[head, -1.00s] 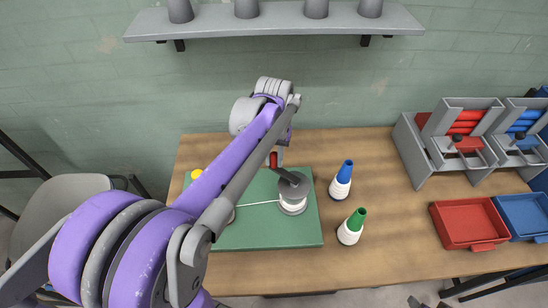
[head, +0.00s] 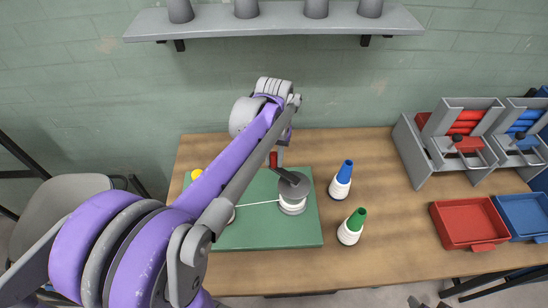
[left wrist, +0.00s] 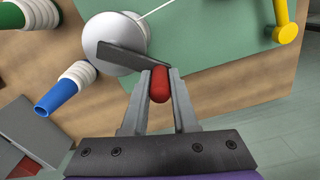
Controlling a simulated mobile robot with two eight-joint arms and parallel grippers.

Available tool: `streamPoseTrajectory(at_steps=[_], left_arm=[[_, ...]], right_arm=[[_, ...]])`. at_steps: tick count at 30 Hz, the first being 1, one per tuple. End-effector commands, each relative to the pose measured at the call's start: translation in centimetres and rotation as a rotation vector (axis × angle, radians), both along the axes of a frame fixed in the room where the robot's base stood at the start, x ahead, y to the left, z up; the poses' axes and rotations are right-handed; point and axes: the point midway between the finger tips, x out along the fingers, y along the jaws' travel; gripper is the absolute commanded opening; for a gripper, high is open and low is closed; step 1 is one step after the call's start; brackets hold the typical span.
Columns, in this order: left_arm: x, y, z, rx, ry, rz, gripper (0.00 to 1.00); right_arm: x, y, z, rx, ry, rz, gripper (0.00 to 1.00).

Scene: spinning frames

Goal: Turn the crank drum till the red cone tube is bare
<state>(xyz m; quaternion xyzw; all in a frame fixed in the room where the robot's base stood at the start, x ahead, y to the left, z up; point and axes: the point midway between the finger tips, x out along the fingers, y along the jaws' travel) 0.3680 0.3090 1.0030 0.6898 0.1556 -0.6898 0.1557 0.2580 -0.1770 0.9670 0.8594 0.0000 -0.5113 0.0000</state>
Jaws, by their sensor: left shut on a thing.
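My left gripper (left wrist: 160,82) is shut on the red crank handle (left wrist: 160,86), which stands between its fingers. The red handle also shows in the head view (head: 273,159). The dark crank arm (left wrist: 122,54) runs from the handle to the top of the crank drum (head: 292,204), which has white thread wound on it. A taut thread (head: 258,203) runs left from the drum across the green board (head: 270,236) and behind my left arm. A sliver of white (head: 232,215) shows beside the arm. The red cone tube is not visible; my arm covers that part of the board.
A blue cone tube (head: 345,172) and a green cone tube (head: 356,220), both with white thread, stand right of the board. Red (head: 466,225) and blue (head: 522,214) trays lie at right, below grey racks (head: 432,145). A shelf (head: 275,20) hangs above.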

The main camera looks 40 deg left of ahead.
Motion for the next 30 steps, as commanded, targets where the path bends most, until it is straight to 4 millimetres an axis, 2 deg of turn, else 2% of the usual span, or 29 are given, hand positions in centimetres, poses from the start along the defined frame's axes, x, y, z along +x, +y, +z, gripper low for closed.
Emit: streamPoseTrajectory(at_steps=[11,30], left_arm=[[1.1,-0.1,0.0,0.000,0.001,-0.149,0.00],[4.9,-2.0,0.0,0.000,0.000,-0.744,0.00]], right_arm=[[-0.2,0.0,-0.4,0.000,0.003,0.000,0.57],[-0.5,0.0,-1.3,0.000,0.010,0.000,0.57]])
